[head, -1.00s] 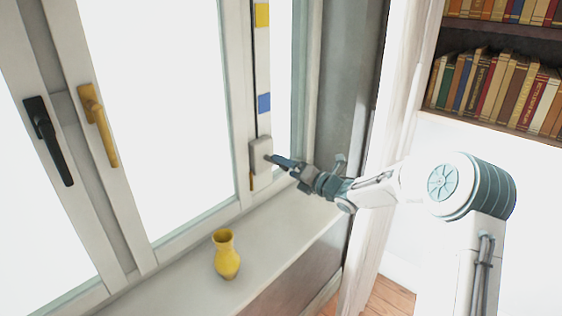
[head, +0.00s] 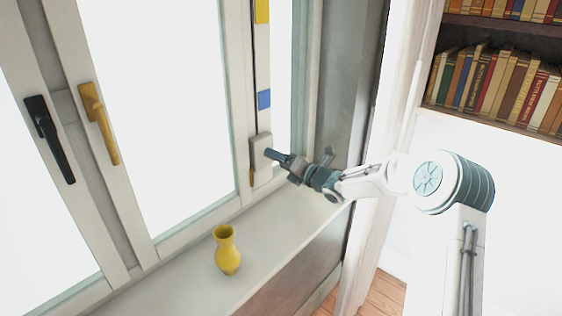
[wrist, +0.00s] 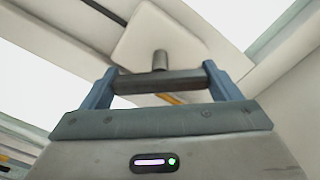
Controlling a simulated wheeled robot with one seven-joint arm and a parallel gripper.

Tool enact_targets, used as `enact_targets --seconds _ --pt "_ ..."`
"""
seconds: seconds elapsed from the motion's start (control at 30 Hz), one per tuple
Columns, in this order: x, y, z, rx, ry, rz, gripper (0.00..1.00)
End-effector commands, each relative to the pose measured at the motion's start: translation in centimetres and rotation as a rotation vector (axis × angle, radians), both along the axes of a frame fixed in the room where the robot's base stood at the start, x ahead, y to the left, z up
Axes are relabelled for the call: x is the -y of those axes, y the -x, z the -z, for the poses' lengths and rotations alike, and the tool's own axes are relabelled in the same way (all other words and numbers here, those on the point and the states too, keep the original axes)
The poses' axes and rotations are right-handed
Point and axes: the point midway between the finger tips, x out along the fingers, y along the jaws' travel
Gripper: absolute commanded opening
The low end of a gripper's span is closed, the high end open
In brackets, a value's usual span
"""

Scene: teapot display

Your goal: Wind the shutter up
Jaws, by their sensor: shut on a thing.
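A white winder box (head: 261,148) is fixed to the window frame, right of the middle in the head view. It also shows in the wrist view (wrist: 150,35), with a short grey peg (wrist: 160,60) standing out from it. A dark grey crank bar (wrist: 150,83) lies across the peg's end. My gripper (head: 271,154) is at the front of the box. In the wrist view its blue fingers (wrist: 161,84) are shut on the two ends of the bar. No shutter can be made out against the bright panes.
A strip with a yellow mark (head: 262,11) and a blue mark (head: 264,99) runs above the box; an orange piece (head: 252,178) hangs beside it. A yellow vase (head: 227,252) stands on the sill (head: 285,235). Black (head: 49,138) and yellow (head: 98,122) window handles are left.

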Motion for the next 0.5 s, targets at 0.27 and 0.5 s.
enact_targets --seconds 0.27,0.5 --pt "0.04 0.00 0.27 -0.076 -0.058 0.001 0.61" --pt "0.04 0.00 0.32 -0.227 -0.177 0.001 0.61"
